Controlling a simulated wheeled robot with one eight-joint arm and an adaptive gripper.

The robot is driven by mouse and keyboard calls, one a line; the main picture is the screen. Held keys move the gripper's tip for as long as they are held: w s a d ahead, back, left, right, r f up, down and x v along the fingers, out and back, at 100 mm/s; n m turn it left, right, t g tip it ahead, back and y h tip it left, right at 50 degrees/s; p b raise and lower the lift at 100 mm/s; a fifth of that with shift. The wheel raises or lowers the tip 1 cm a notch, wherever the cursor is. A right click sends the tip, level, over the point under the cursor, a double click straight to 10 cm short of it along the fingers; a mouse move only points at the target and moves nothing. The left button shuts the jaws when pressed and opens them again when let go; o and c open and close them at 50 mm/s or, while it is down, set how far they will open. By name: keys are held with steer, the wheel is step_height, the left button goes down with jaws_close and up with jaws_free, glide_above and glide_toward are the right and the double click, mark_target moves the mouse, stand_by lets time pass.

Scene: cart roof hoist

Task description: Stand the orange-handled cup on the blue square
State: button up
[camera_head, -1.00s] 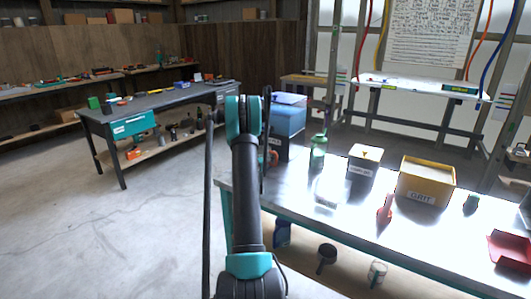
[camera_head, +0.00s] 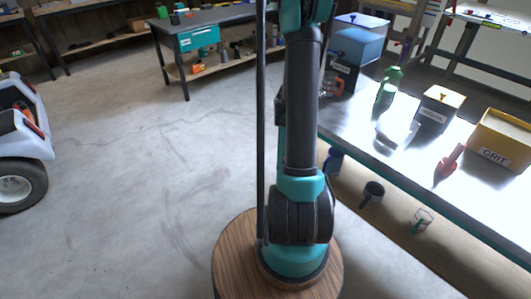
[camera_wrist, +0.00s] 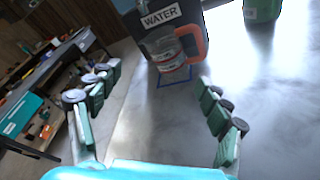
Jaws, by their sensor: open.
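The clear cup (camera_wrist: 168,52) with its orange handle (camera_wrist: 195,40) stands in front of the dispenser labelled WATER (camera_wrist: 150,20). In the head view the cup (camera_head: 331,85) is partly behind my arm. A blue square outline (camera_wrist: 174,84) is on the metal tabletop, its near edge in front of the cup. I cannot tell how much of the cup's base lies inside it. My gripper (camera_wrist: 158,77) is open and empty, its fingers spread to both sides with the cup ahead between them. My gripper is out of frame in the head view.
A white cart (camera_head: 22,140) is left; open floor lies between.

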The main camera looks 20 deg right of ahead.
steer(key=s+a+f+m+g+y, duration=0.2)
steer(key=s+a+m+y, duration=0.4)
steer(key=s+a, duration=0.9)
steer(key=s+a+f+m+g+y, duration=0.3)
steer(key=s+a+m+y, duration=0.3)
steer(key=s+a+m, duration=0.5)
steer(key=s+a+f, duration=0.1)
steer(key=s+a, duration=0.1)
steer(key=a, duration=0.2)
steer(key=s+a, duration=0.2)
steer(key=a, duration=0.3)
steer(key=shift+s+a+f+m+y, duration=0.15)
steer(key=shift+s+f+m+y, duration=0.15)
steer(key=shift+f, duration=0.1)
steer(key=shift+c, duration=0.5)
